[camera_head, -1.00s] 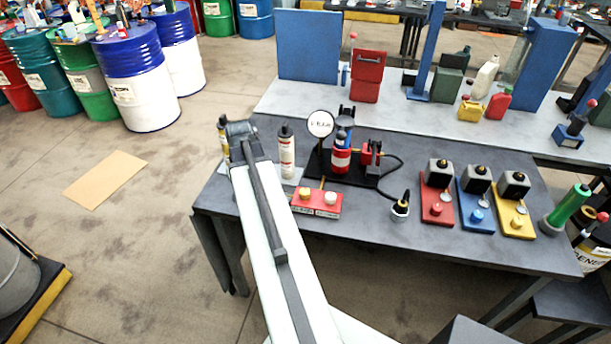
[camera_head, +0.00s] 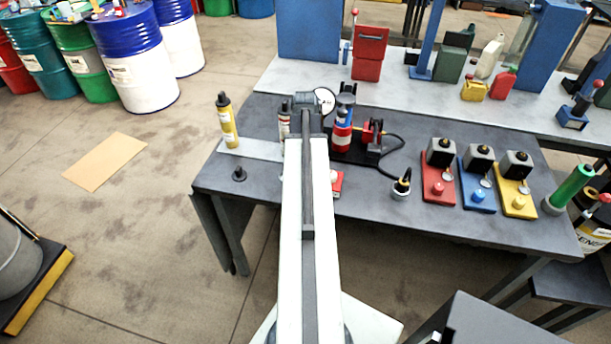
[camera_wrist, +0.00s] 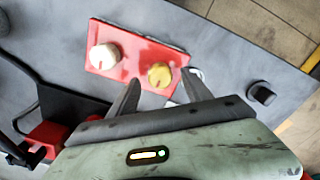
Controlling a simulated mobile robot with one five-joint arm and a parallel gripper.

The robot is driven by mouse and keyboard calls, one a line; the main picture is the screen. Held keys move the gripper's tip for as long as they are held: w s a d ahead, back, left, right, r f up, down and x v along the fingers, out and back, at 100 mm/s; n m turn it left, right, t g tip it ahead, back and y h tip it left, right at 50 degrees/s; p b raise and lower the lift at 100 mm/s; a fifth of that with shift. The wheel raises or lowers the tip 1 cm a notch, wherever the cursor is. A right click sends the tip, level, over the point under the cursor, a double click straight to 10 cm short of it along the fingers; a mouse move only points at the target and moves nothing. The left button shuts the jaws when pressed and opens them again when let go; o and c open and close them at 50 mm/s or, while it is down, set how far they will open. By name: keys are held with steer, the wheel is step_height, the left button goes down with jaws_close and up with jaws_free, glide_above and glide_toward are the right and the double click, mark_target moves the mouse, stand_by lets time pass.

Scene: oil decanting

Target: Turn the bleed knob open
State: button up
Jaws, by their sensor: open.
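A red box with two round knobs lies on the grey bench. I cannot tell by any label which is the bleed knob. My gripper (camera_wrist: 162,80) is open, its fingertips appearing on either side of the yellow knob; the height between them is unclear. In the head view my arm hides the gripper and most of the red box (camera_head: 338,187).
A yellow bottle (camera_head: 228,120) stands at the bench's left, near a small black knob-like piece (camera_head: 239,174). A red cylinder (camera_head: 342,135) and a hose unit stand behind the box. Red, blue and yellow blocks (camera_head: 438,190) stand to the right. The front bench strip is clear.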

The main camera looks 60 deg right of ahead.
step_height(320, 180, down, 2)
steer(key=shift+f+b, duration=0.1)
steer(key=shift+b, duration=0.3)
steer(key=shift+r, duration=0.2)
jaws_close()
